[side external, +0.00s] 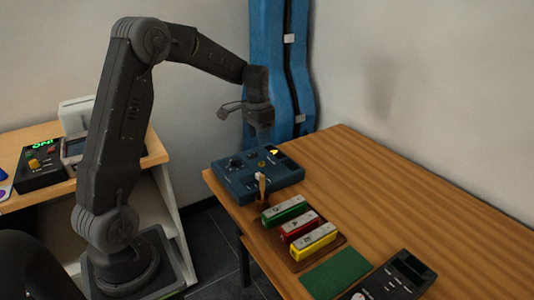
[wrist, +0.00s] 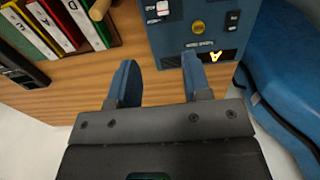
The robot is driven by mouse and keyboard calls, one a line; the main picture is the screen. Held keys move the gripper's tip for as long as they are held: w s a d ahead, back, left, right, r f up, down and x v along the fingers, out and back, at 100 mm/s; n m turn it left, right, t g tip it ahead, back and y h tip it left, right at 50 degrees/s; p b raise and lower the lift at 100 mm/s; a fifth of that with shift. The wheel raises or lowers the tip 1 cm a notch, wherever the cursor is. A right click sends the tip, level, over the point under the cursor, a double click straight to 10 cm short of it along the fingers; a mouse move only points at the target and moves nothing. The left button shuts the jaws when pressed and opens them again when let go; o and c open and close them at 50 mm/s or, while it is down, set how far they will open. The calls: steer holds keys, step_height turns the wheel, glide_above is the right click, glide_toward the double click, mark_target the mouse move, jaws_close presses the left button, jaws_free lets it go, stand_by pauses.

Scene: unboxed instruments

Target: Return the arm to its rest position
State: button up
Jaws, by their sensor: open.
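My gripper (side external: 262,132) hangs pointing down above the blue control box (side external: 285,177) at the far left end of the wooden table (side external: 400,190). There is a clear gap between the gripper and the box in the side view. In the wrist view the two fingers of my gripper (wrist: 160,68) are spread apart with nothing between them. The blue box (wrist: 174,36) lies beyond the fingers, and the right finger covers part of its lower edge. A yellow letter A glows on its display. My arm arches up and over from its base at the left.
Green (side external: 285,209), red (side external: 301,226) and yellow (side external: 316,241) harmonica-like cases lie on a brown tray (side external: 333,242). A wooden-handled item (side external: 262,188) stands upright between box and cases. A green cloth (side external: 336,273) and dark device (side external: 400,277) lie nearer. A blue case (side external: 266,45) stands behind.

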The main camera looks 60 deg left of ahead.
steer(key=s+d+r+t, duration=0.1)
steer(key=s+d+r, duration=0.3)
steer(key=d+r, duration=0.35)
steer(key=s+d+r+t, duration=0.3)
steer(key=s+d+t, duration=0.1)
steer(key=s+d, duration=1)
steer(key=s, duration=0.4)
steer(key=shift+d, duration=0.35)
